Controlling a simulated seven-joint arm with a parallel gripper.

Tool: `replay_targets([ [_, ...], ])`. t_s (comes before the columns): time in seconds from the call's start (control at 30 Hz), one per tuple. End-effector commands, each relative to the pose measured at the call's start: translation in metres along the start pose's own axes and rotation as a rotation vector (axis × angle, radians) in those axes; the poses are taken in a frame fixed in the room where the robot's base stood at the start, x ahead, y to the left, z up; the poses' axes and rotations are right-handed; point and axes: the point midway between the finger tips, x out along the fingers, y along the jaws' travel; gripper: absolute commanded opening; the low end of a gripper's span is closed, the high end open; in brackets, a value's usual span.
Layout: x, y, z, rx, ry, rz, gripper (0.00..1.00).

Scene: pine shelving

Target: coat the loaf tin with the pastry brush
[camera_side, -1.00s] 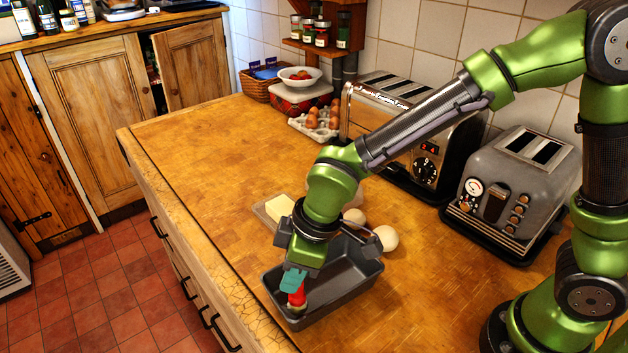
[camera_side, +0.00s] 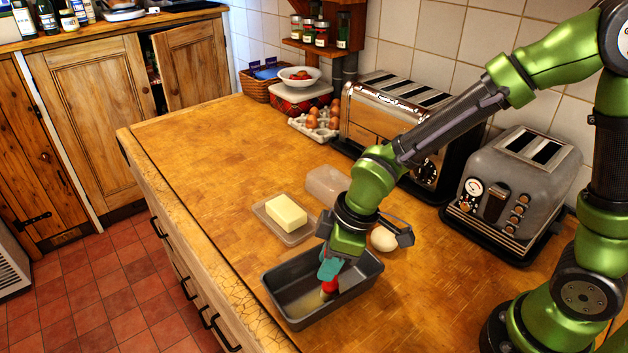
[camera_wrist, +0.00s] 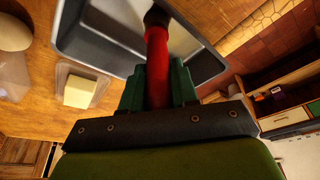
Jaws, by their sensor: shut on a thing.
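The dark grey loaf tin (camera_side: 285,322) stands on the wooden counter near its front edge. It fills the top of the wrist view (camera_wrist: 100,57). A pale yellowish film shows on part of the tin's floor. My gripper (camera_side: 330,270) is over the tin's right part, its teal fingers shut on the red handle of the pastry brush (camera_side: 329,287). In the wrist view the red handle (camera_wrist: 157,65) rises between the green fingers (camera_wrist: 157,88) and ends in a dark tip over the tin. The bristles are hard to make out.
A butter block (camera_side: 287,213) on a shallow dish lies behind the tin. A clear tub (camera_side: 327,184) and a pale round egg or ball (camera_side: 383,239) are close by. A toaster (camera_side: 515,190) stands at the right. The counter's left part is clear.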

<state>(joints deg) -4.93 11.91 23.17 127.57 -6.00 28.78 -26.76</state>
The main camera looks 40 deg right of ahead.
Motion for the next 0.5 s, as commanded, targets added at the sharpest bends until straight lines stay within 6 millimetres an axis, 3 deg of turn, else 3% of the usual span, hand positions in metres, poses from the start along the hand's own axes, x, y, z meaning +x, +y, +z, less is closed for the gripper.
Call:
replay_targets([
  [0.5,-0.011,0.031,0.035,0.004,0.000,0.002,0.00],
])
